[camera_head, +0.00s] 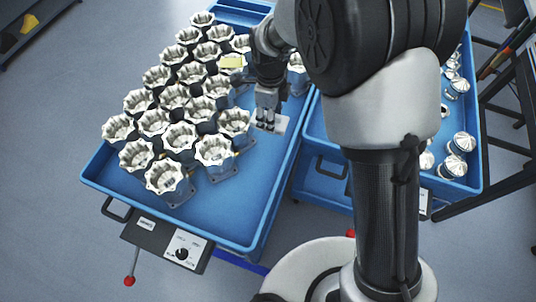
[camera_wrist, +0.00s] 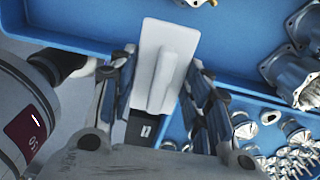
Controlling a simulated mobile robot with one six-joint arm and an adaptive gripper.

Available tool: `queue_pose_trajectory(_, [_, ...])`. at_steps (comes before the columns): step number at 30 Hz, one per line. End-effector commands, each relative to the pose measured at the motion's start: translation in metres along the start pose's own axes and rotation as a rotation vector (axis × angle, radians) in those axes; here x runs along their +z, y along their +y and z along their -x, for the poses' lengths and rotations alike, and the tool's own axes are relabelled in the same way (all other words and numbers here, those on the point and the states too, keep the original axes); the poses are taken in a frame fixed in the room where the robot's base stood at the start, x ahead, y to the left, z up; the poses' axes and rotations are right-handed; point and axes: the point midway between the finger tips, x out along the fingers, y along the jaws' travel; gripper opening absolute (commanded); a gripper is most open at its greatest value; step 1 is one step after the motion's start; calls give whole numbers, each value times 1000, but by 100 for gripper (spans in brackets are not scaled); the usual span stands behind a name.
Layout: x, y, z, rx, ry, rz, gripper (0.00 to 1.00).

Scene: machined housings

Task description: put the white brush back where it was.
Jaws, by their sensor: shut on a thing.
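The white brush (camera_wrist: 178,38) is a flat pale plate with a raised ridge. It sits between the fingers of my gripper (camera_wrist: 163,62), which is shut on it. In the head view the brush (camera_head: 280,124) shows partly under my gripper (camera_head: 267,114), over the right part of the left blue tray (camera_head: 262,232), beside the housings. I cannot tell whether the brush touches the tray floor.
Rows of machined housings (camera_head: 165,177) fill the tray's left and middle. The tray's front right floor is clear. A second blue tray (camera_head: 478,165) with silver parts (camera_head: 461,143) stands to the right.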

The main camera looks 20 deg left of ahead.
Motion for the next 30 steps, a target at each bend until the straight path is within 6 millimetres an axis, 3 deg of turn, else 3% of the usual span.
queue_pose_trajectory(5, [4,3,-24,4,3,-33,18])
queue_pose_trajectory(18, [3,3,-138,2,2,-31,18])
queue_pose_trajectory(30, [4,2,-177,1,1,-31,18])
